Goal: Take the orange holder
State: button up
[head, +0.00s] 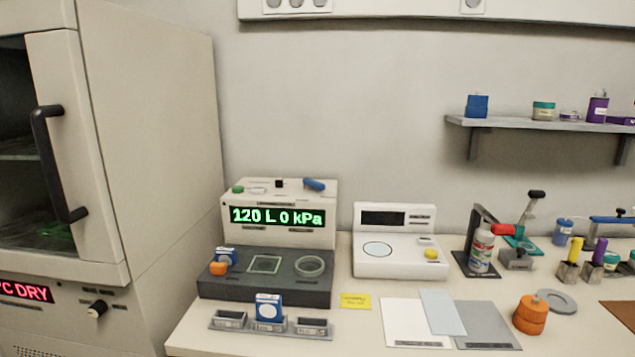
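Two orange things show in the head view. A larger orange round piece (530,315), like a short stacked cylinder, stands on the bench at the right. A grey flat disc (557,300) lies close behind it. A smaller orange piece (218,268) sits at the left of the dark deck of the classifier (265,288), just in front of a small blue and white piece (225,255). I cannot tell which of the two is the orange holder. My gripper is not in view.
A tray (245,331) with a blue and white block (268,308) lies in front of the classifier. A white instrument (393,245), flat sheets (415,322) and a bottle stand (480,250) are on the bench. A large oven (165,150) closes off the left.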

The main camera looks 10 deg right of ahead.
aim_at(530, 328)
jog(key=l+z, duration=0.1)
jog(key=z, duration=0.7)
jog(key=l+z, duration=0.15)
jog(key=z, duration=0.65)
jog(key=i+j+z, duration=0.1)
jog(key=i, duration=0.5)
